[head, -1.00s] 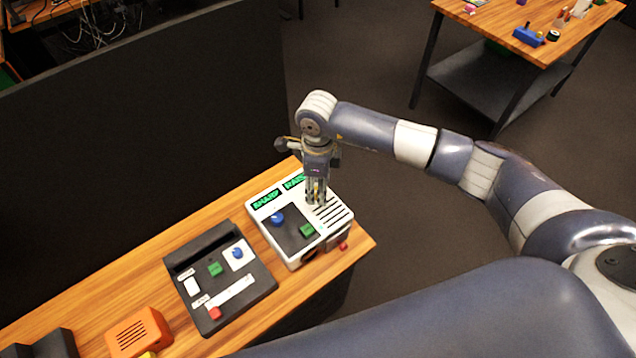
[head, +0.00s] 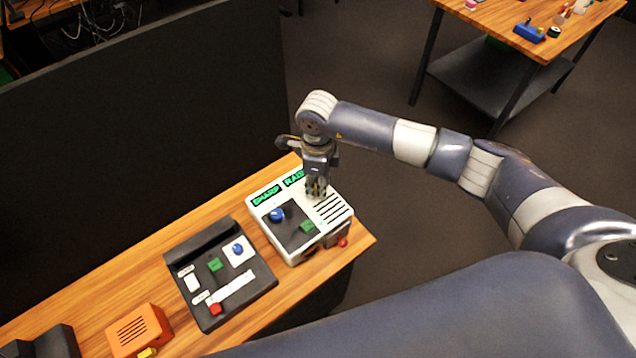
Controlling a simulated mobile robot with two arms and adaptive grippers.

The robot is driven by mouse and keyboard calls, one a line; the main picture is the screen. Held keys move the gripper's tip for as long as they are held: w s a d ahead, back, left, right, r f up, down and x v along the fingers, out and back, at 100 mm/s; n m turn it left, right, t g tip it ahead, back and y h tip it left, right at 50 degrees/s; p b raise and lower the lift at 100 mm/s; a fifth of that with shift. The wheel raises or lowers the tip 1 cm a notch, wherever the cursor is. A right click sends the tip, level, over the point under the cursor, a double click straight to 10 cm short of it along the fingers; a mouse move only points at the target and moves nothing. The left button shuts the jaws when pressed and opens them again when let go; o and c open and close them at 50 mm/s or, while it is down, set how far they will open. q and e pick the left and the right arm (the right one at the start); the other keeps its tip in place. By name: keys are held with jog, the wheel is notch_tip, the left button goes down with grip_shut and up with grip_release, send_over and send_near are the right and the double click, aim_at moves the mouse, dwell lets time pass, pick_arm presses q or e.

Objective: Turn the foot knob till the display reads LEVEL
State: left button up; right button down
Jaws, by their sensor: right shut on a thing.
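The white panel box (head: 297,256) stands near the right end of the wooden bench. Two green-lit displays sit along its back edge. The left display (head: 267,200) seems to read SHARP. The right display (head: 292,179) shows RAIS, with its end hidden by my gripper. A blue ball (head: 277,215) and a green button (head: 308,226) sit on its dark plate. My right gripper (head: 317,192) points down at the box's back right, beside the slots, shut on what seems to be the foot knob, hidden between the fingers. My left gripper is not in view.
A black panel (head: 232,304) with small controls lies left of the box. An orange slotted box (head: 138,331) is further left. A dark partition (head: 140,130) stands behind the bench. A red knob (head: 342,242) is at the box's right side. Another table (head: 560,30) is far off.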

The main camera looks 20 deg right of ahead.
jog(key=m+b, duration=0.3)
jog(key=m, duration=0.2)
jog(key=shift+f, duration=0.1)
jog(key=m+b, duration=0.1)
jog(key=m, duration=0.4)
jog(key=shift+b, duration=0.4)
jog(key=shift+m, duration=0.4)
jog(key=shift+r, duration=0.2)
jog(key=c, duration=1.3)
grip_release()
jog(key=shift+c, duration=0.2)
notch_tip(320, 180, up, 12)
